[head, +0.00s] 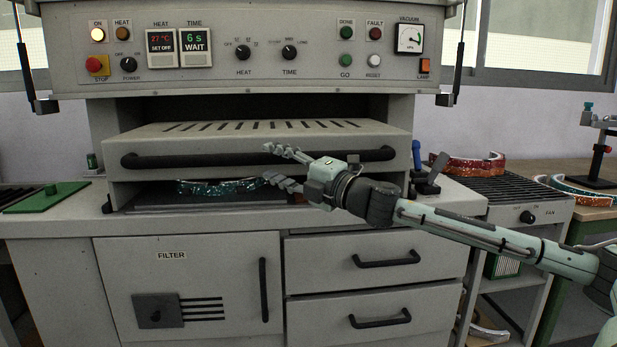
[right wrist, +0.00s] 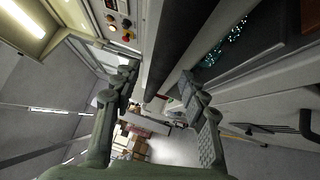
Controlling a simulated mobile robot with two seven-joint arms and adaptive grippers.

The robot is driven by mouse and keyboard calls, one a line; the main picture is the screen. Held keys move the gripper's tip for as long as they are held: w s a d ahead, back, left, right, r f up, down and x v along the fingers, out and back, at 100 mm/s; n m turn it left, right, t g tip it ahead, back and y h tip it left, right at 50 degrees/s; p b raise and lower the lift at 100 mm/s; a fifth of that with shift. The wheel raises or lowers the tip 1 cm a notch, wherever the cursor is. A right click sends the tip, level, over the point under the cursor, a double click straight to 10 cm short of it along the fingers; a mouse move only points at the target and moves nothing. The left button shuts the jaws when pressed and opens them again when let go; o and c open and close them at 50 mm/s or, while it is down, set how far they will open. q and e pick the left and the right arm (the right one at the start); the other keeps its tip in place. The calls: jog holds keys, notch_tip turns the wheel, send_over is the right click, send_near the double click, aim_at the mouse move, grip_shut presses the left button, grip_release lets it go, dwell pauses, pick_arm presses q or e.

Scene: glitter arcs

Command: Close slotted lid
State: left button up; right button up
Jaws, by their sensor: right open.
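The slotted lid (head: 220,132) is a grey cover with a row of dark slots on top and a long black handle (head: 190,159) along its front. It sits raised over the dark bed (head: 165,206), with an open gap between. A teal glitter arc (head: 222,187) lies in the gap, partly hidden by my gripper. My right gripper (head: 272,165) is open in front of the lid, one finger above the handle's level and one below. In the right wrist view, the handle (right wrist: 185,45) runs between the open fingers (right wrist: 160,80); I cannot tell whether they touch it.
A control panel (head: 250,48) hangs above the lid. A blue lever (head: 427,180) stands just right of the lid. A red glitter arc (head: 470,165) rests on the slatted side table. A green board (head: 47,196) lies at left. Cabinet and drawers (head: 375,262) are below.

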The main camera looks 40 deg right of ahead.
jog(key=v, duration=0.8)
jog(key=shift+s, duration=0.35)
dwell(0.5)
jog(key=s+d+f+m+g+h, duration=0.2)
jog(key=d+f+m+h, duration=0.35)
jog(key=f, duration=0.45)
jog(key=s+d+f+m+g+h, duration=0.15)
jog(key=d+f+m+h, duration=0.25)
jog(key=d+f+m, duration=0.45)
jog(key=s+a+f+m+g+h, duration=0.1)
jog(key=s+f+g, duration=0.25)
jog(key=f, duration=0.65)
jog(key=s+a+f+m+g, duration=0.2)
jog(key=s+f, duration=0.2)
jog(key=f, duration=0.5)
jog(key=s+a+f+m+g+y, duration=0.2)
jog(key=s+a+f, duration=0.4)
jog(key=a+f, duration=0.4)
jog(key=s+a+f+m+g+y, duration=0.1)
jog(key=s+a+f+g, duration=0.3)
jog(key=a+f, duration=0.6)
jog(key=s+a+y, duration=0.1)
jog(key=s+a, duration=0.1)
jog(key=a, duration=0.2)
jog(key=shift+s+m+g, duration=0.15)
jog(key=shift+m+g, duration=0.25)
